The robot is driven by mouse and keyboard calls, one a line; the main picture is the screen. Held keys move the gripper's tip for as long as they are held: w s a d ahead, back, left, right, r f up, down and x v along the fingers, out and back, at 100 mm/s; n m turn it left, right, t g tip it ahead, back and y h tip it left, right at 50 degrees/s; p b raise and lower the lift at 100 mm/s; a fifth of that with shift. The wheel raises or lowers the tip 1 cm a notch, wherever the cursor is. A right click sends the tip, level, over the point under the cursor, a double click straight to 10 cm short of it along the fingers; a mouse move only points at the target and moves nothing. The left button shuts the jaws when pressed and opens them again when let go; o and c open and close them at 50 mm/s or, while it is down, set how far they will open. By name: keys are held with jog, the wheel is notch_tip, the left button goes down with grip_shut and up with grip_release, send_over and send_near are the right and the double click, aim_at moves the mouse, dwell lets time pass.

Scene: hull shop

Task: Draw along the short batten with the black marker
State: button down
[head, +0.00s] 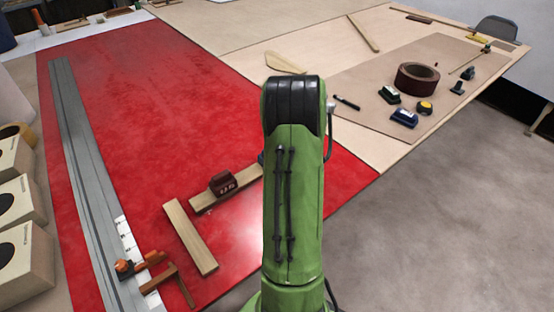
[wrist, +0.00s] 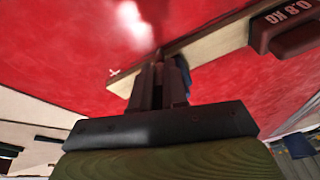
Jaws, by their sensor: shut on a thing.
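The short wooden batten (head: 243,181) lies on the red panel (head: 150,100) with a dark red weight (head: 222,184) on it. In the wrist view the batten (wrist: 215,42) runs past my fingertips, and the weight (wrist: 288,28) reads 0.8 KG. My gripper (wrist: 163,66) is shut on a blue thing (wrist: 184,70), mostly hidden behind the fingers, beside the batten; I cannot tell contact with the panel. My arm hides the gripper in the head view. A slim black pen-like thing (head: 347,102) lies near the brown board. A white cross mark (wrist: 114,72) shows near the batten's end.
A second loose batten (head: 190,237) lies at the front of the red panel. A long grey straightedge (head: 85,170) runs along its left, with an orange clamp (head: 140,264) at the front. A brown tape roll (head: 417,79) and small tools are at right. The panel's middle is clear.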

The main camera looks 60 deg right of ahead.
jog(key=shift+s+d, duration=0.15)
jog(key=shift+d, duration=0.25)
jog(key=shift+d, duration=0.1)
jog(key=shift+s+d+p, duration=0.3)
jog(key=shift+d+p, duration=0.25)
jog(key=shift+d, duration=0.55)
jog(key=shift+s+d+p, duration=0.35)
jog(key=shift+d+p, duration=0.2)
jog(key=shift+d, duration=0.6)
jog(key=shift+s+d+p, duration=0.3)
jog(key=shift+d+p, duration=0.25)
jog(key=shift+d, duration=0.55)
notch_tip(320, 180, up, 13)
jog(key=p, duration=0.9)
jog(key=shift+p, duration=0.4)
